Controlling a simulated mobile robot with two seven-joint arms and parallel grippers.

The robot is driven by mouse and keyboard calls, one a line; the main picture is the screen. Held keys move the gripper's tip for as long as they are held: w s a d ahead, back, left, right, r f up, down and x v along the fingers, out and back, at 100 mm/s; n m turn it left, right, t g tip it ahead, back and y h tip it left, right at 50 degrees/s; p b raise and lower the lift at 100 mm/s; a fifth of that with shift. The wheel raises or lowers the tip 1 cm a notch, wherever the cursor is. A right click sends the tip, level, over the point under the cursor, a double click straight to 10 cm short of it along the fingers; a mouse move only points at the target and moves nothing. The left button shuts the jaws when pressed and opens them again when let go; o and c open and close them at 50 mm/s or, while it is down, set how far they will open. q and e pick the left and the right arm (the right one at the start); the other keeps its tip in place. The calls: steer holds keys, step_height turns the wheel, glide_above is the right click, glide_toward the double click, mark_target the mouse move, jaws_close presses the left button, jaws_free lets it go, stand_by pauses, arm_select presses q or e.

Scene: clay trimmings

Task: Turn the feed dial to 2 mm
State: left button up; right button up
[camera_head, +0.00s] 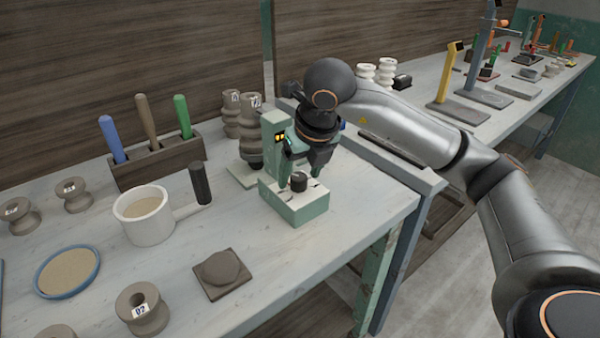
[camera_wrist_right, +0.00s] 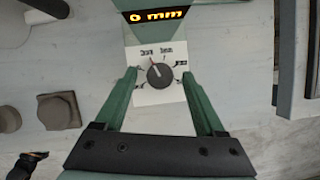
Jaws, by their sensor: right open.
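The green machine (camera_head: 294,207) stands near the right end of the near workbench. Its black round dial (camera_head: 298,181) is on a white plate at the base, and the dial also shows in the right wrist view (camera_wrist_right: 160,75). Small marks surround the dial, too blurred to read surely; a thin pointer line points up and slightly left. The display (camera_wrist_right: 157,15) reads 0 mm. My right gripper (camera_head: 304,168) is over the machine's base. In the wrist view its green fingers (camera_wrist_right: 159,80) are open on either side of the dial. My left gripper is out of view.
A tool rack (camera_head: 160,163), a white pot (camera_head: 150,222) of sand-coloured material, a blue-rimmed dish (camera_head: 40,285) and a clay lump (camera_head: 221,266) on a tile are left of the machine. Clay spools (camera_head: 252,140) stand behind it. The bench edge is close on the right.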

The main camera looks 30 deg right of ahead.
steer(key=p+v, duration=0.2)
steer(key=v, duration=1)
steer(key=shift+f, duration=0.1)
